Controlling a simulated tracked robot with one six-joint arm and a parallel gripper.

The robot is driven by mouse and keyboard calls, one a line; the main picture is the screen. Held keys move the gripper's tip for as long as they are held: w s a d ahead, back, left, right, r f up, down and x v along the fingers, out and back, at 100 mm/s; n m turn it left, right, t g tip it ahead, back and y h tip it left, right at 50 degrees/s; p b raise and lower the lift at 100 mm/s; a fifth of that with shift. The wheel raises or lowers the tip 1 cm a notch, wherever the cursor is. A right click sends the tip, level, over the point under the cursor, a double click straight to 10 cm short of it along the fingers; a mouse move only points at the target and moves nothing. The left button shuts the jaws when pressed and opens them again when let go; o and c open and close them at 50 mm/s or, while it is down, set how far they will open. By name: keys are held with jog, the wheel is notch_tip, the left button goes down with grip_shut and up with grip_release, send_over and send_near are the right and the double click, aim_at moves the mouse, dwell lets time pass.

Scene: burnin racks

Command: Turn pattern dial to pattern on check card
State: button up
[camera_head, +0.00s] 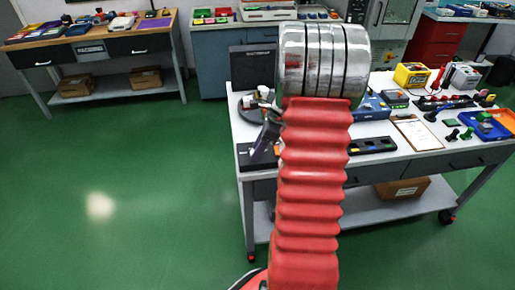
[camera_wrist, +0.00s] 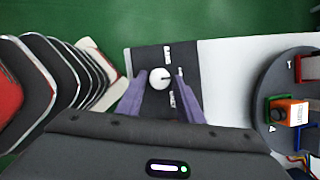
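In the wrist view a round white dial (camera_wrist: 159,79) with a short dark mark on its right side sits on a dark panel (camera_wrist: 150,56). Small white labels stand around it, too small to read. My gripper (camera_wrist: 160,84) is open, with one purple-grey finger on each side of the dial; I cannot tell whether they touch it. In the head view my gripper (camera_head: 268,138) is low over the dark panel (camera_head: 245,158) at the table's left edge, and the dial is hidden. A clipboard with a pale sheet (camera_head: 418,132) lies on the table; I cannot tell whether it is the check card.
The white table (camera_head: 385,160) also holds a yellow box (camera_head: 411,75), a blue tray (camera_head: 488,127) and tools. Green floor is free at left.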

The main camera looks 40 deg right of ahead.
jog(key=c, duration=0.7)
jog(key=shift+d+n, duration=0.1)
jog(key=shift+n, duration=0.2)
jog(key=n, duration=0.1)
jog(key=n+g+y, duration=0.1)
jog(key=n, duration=0.3)
jog(key=shift+w+d+g, duration=0.1)
jog(key=shift+w+g, duration=0.25)
jog(key=shift+g, duration=0.05)
jog(key=n, duration=0.2)
jog(key=n+g, duration=0.1)
jog(key=n, duration=0.1)
jog(key=n+g, duration=0.1)
jog(key=n, duration=0.1)
jog(key=shift+w+y, duration=0.3)
jog(key=shift+n, duration=0.3)
jog(key=o, duration=1)
